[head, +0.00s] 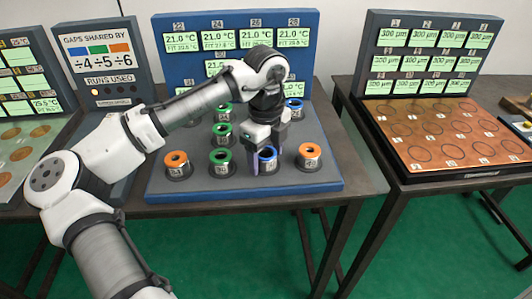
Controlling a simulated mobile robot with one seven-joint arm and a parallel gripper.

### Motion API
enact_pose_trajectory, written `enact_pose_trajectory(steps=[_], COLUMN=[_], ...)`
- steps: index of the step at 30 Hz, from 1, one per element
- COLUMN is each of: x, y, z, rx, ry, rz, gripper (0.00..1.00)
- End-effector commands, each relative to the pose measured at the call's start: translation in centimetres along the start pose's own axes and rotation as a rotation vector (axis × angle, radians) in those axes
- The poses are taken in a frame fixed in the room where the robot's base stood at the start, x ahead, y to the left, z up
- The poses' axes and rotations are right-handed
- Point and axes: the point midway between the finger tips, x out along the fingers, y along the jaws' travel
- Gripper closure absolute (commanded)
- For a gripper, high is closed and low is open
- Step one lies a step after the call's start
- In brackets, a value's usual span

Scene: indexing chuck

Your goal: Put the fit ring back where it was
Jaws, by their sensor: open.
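My gripper (266,158) is low over the front of the blue board (220,192), with its jaws open. Its fingers are beside a blue-topped ring (268,154) on a dark numbered base; whether they touch it I cannot tell. Other ringed pieces stand on the board: an orange one (176,158) at front left, an orange one (309,150) at front right, green ones (220,156) left of the gripper, and a blue one (294,103) at back right. Which one is the fit ring I cannot tell. My arm hides part of the board's back.
Behind the board is a blue panel of green temperature screens (237,38). A sign (98,58) about shared gaps stands to the left. On the right table are a copper-coloured plate (455,135) with ring outlines and a panel of screens (432,52). A gap separates the tables.

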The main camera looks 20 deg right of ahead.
Motion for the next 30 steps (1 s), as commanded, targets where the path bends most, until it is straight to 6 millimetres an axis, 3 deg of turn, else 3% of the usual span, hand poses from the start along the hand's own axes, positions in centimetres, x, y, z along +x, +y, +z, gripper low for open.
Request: enact_pose_trajectory(steps=[8, 21, 24, 30], x=[-0.7, -9.6, -11.1, -12.3], y=[-0.1, -0.1, 0.0, 0.0], z=[0.0, 0.0, 0.0, 0.0], rx=[-0.001, -0.001, -0.002, 0.0], ry=[0.0, -0.001, -0.003, 0.0], rz=[-0.001, -0.002, 0.0, 0.0], gripper=[0.33, 0.33, 0.33, 0.33])
